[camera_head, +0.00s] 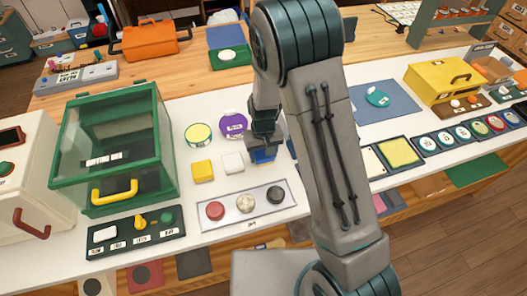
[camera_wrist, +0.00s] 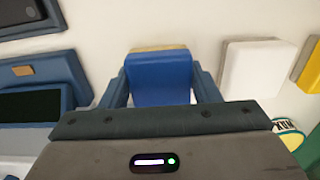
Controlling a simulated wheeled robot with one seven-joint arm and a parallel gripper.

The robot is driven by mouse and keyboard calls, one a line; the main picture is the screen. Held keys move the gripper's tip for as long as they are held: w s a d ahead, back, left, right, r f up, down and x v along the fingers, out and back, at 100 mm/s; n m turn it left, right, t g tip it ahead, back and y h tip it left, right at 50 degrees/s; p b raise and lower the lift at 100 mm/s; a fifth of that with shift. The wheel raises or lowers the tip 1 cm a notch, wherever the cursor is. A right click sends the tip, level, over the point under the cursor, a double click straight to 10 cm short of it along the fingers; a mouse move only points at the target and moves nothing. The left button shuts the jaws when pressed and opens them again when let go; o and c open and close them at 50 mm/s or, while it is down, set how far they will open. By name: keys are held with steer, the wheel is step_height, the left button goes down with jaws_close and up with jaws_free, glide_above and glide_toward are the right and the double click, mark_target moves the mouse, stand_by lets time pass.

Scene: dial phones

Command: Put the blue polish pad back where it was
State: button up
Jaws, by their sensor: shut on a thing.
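The blue polish pad (camera_wrist: 160,78) is a blue block with a tan edge. It sits between the two fingers of my gripper (camera_wrist: 160,85) in the wrist view. In the head view the blue pad (camera_head: 263,156) shows under my gripper (camera_head: 264,140), low over the white table; I cannot tell whether it touches the surface. A white pad (camera_head: 233,162) and a yellow pad (camera_head: 202,171) lie to its left in a row. In the wrist view the white pad (camera_wrist: 252,68) and part of the yellow pad (camera_wrist: 311,68) are on the right, apart from my gripper.
A panel with red, white and black knobs (camera_head: 246,225) lies in front of the pads. A purple disc (camera_head: 233,122) and a yellow-green disc (camera_head: 198,134) lie behind. A green-framed glass box (camera_head: 75,190) stands left. My arm hides the table's middle right.

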mark_target(264, 153)
steer(key=shift+f, duration=0.25)
steer(key=o, duration=1)
steer(key=shift+r, duration=0.1)
steer(key=shift+c, duration=0.2)
steer(key=shift+r, duration=0.1)
step_height(264, 153, up, 11)
steer(key=b, duration=0.1)
steer(key=s+d+r+m+t, duration=0.1)
steer(key=s+d+r, duration=0.6)
steer(key=s, duration=0.2)
steer(key=s+d+r+m+t, duration=0.2)
steer(key=s+d+r, duration=0.4)
steer(key=s, duration=0.4)
steer(key=shift+d+r, duration=0.4)
steer(key=shift+r, duration=0.2)
